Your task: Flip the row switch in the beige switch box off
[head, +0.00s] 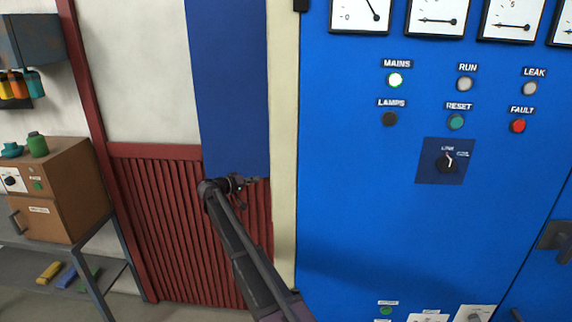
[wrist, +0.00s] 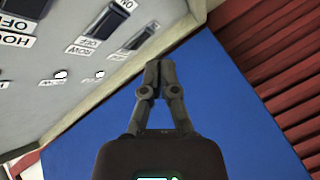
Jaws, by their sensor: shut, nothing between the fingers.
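In the wrist view, the pale beige-grey face of a switch box (wrist: 60,110) fills the upper left, seen steeply tilted. It carries dark rocker switches, one (wrist: 105,20) with ON and OFF marks and another (wrist: 138,36) near the box edge. A small label (wrist: 76,50) beside the first seems to read ROW, though the print is slanted and hard to read. The lever positions are not clear. My gripper (wrist: 158,64) is shut and empty, its fingertips beside the box edge, with no clear contact. In the head view my gripper (head: 257,181) is before the blue and red wall; the switch box is not recognisable there.
A large blue cabinet (head: 350,180) with gauges, lamps and a LINK knob (head: 448,161) stands right of my arm. A beige post (head: 283,120) is beside it. Red slatted panelling (head: 150,220) is behind my arm. A brown box (head: 60,180) sits on a bench at left.

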